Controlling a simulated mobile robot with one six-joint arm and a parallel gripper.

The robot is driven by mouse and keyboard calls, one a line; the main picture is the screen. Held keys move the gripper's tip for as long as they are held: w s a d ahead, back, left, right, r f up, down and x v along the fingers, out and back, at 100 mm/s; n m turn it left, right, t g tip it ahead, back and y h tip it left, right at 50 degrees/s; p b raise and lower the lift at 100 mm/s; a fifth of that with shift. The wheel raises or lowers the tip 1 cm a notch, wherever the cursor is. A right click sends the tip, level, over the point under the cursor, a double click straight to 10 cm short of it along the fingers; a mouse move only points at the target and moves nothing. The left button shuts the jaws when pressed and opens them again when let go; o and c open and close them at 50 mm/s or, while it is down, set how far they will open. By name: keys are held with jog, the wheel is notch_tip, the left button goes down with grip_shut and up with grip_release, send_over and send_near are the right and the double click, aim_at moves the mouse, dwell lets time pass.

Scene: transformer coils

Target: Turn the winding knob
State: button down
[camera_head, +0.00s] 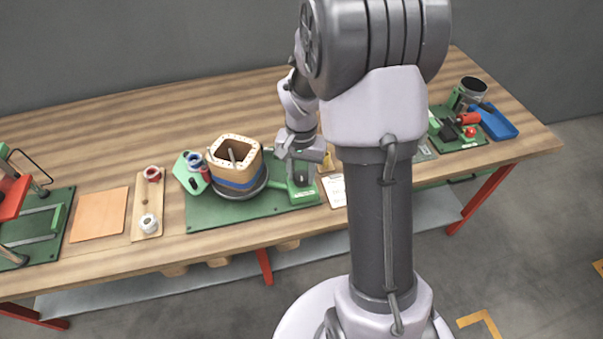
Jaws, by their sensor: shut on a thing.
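The winding device stands on a green base plate (225,212) on the workbench. A square coil former (235,155) with a pale top and a blue band sits on a round dark turntable there. To its right is a green housing (303,195). My gripper (300,176) points down over this housing and is shut on the winding knob, a small dark part at the housing's top. The fingers and most of the knob are too small and covered to make out clearly. The coil former is apart from my gripper, to its left.
A wooden board with two spools (148,222), an orange sheet (100,214) and a red and green device (18,195) lie to the left. A blue tray (497,122) and a dark cup (473,87) stand at the right end. The bench's back is clear.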

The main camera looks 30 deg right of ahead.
aim_at(301, 176)
jog(key=shift+m, duration=1.2)
jog(key=c, duration=0.9)
grip_release()
jog(key=shift+r, duration=0.1)
notch_tip(301, 176, up, 17)
jog(key=p, duration=0.6)
jog(key=shift+r+p, duration=0.1)
jog(key=shift+p, duration=0.25)
